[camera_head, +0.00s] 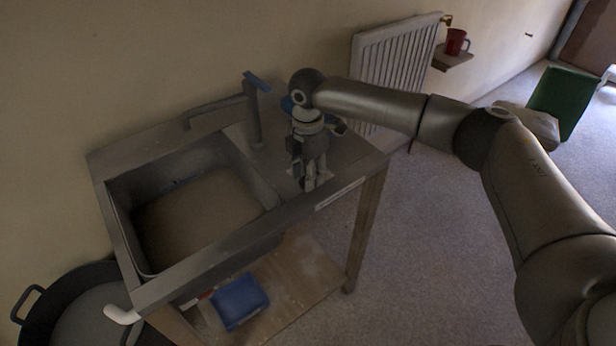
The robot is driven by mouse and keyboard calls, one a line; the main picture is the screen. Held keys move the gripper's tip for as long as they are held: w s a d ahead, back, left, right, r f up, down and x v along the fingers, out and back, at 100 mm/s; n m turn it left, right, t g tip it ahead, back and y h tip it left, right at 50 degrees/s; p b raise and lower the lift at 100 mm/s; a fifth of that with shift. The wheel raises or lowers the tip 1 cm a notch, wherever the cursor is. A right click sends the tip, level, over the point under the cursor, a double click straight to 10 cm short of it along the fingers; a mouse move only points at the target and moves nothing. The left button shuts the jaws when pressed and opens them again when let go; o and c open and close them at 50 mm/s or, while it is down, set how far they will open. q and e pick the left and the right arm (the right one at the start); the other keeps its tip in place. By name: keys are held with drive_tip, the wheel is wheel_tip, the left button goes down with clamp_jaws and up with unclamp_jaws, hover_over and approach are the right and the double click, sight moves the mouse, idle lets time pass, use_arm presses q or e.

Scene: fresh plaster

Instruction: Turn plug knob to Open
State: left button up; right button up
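The grey sink unit (190,270) stands against the wall, its basin filled with brownish, murky contents. My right arm comes in from the right, and my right gripper (310,184) points down at the worktop right of the basin, close to the front edge. Its fingertips are at or just above the surface; I cannot tell if they touch anything. The plug knob cannot be made out; the gripper may hide it. A pale label (341,194) is on the front edge beside the gripper, too small to read. My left gripper is not in view.
A tap (250,110) with a blue lever stands behind the basin. A dark tub (85,310) is on the floor at lower left. A blue object (239,301) lies on the lower shelf. A radiator (395,70) and a red mug (456,41) are at the wall.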

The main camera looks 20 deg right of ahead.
drive_tip(key=shift+c, duration=0.9)
clamp_jaws()
drive_tip(key=shift+r+n+p, duration=0.2)
drive_tip(key=shift+n+p, duration=0.7)
drive_tip(key=n+p, duration=0.2)
drive_tip(key=n, duration=0.2)
drive_tip(key=shift+f+n, duration=0.1)
drive_tip(key=shift+n, duration=0.3)
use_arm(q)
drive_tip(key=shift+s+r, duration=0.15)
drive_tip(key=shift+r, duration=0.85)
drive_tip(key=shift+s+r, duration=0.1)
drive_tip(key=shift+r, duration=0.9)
use_arm(e)
drive_tip(key=shift+n, duration=0.7)
